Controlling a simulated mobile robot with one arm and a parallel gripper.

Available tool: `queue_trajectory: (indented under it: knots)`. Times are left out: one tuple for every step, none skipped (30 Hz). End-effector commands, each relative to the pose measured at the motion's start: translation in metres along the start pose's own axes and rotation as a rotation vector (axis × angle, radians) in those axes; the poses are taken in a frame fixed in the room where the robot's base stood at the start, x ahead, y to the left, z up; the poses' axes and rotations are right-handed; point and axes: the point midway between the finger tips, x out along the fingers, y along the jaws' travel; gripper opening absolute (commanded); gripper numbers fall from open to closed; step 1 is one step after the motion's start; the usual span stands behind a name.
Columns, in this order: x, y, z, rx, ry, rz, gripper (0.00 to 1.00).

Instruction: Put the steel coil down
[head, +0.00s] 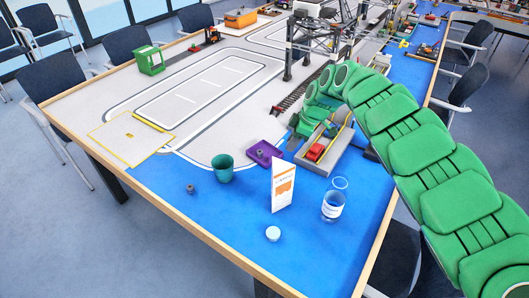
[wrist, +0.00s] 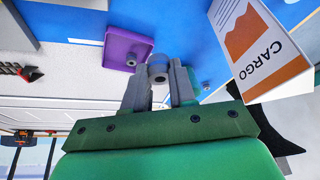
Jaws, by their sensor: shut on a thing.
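My gripper (wrist: 158,92) is shut on a grey steel coil (wrist: 157,67), a small cylinder with a hole, held between the fingertips in the wrist view. A purple tray (wrist: 117,48) lies just beyond and to the left of it, with another small grey piece on it. The purple tray (head: 256,155) also shows in the head view. I cannot make out the held coil there. Another small grey coil (head: 190,188) stands on the blue surface, left of the teal cup (head: 222,172).
A white and orange cargo card (head: 283,186) stands near the tray, with a clear water glass (head: 333,207) and a white round lid (head: 273,233) nearby. A grey dock with a red vehicle (head: 315,152) and a crane (head: 318,35) stand close to my arm. The blue front left is mostly clear.

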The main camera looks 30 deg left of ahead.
Motion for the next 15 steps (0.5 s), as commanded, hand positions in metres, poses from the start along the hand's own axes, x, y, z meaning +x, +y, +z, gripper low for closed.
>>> queue_trajectory:
  knots:
    - [0.006, -0.007, -0.009, -0.029, -0.001, -0.011, 0.00]
    - [0.010, -0.011, -0.015, -0.045, -0.001, -0.017, 0.00]
    - [0.013, -0.016, -0.021, -0.065, 0.000, -0.024, 0.00]
    - [0.016, -0.020, -0.025, -0.078, 0.000, -0.029, 0.00]
    - [0.018, -0.023, -0.029, -0.089, 0.000, -0.034, 0.00]
    - [0.020, -0.026, -0.033, -0.101, 0.001, -0.039, 0.00]
    - [0.022, -0.028, -0.035, -0.108, 0.001, -0.042, 0.00]
    - [0.022, -0.029, -0.037, -0.113, 0.001, -0.044, 0.00]
    - [0.024, -0.031, -0.038, -0.118, 0.001, -0.047, 0.00]
    - [0.024, -0.031, -0.039, -0.120, 0.002, -0.048, 0.00]
    - [0.025, -0.031, -0.040, -0.122, 0.002, -0.049, 0.00]
    - [0.026, -0.031, -0.041, -0.124, 0.002, -0.051, 0.00]
    - [0.026, -0.031, -0.041, -0.124, 0.002, -0.051, 0.00]
    - [0.027, -0.030, -0.041, -0.124, 0.002, -0.052, 0.00]
    - [0.028, -0.029, -0.042, -0.124, 0.003, -0.054, 0.00]
